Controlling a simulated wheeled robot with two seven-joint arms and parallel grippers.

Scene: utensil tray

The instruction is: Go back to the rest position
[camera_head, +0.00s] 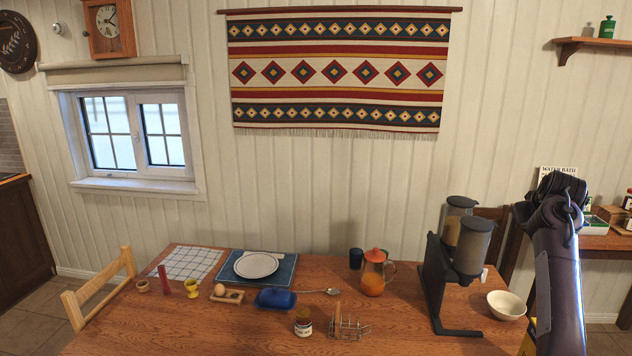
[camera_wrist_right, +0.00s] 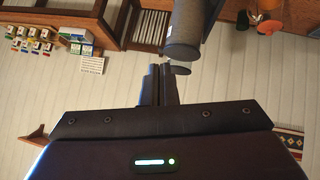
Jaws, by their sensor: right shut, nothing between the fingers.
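My right arm (camera_head: 560,270) comes up from the lower right in the head view, raised in front of the side table. Its fingers cannot be made out there. In the right wrist view my right gripper (camera_wrist_right: 160,72) is shut, its two fingers together with nothing between them. That view is upside down, with the wall behind the fingers and the dispenser (camera_wrist_right: 187,35) near the fingertips in the picture. My left gripper is not in view.
The wooden table (camera_head: 220,320) holds a plate (camera_head: 256,265), a blue butter dish (camera_head: 276,298), a juice jug (camera_head: 373,278), a toast rack (camera_head: 347,326), a double cereal dispenser (camera_head: 474,243) and a bowl (camera_head: 506,304). A chair (camera_head: 100,285) stands at the left.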

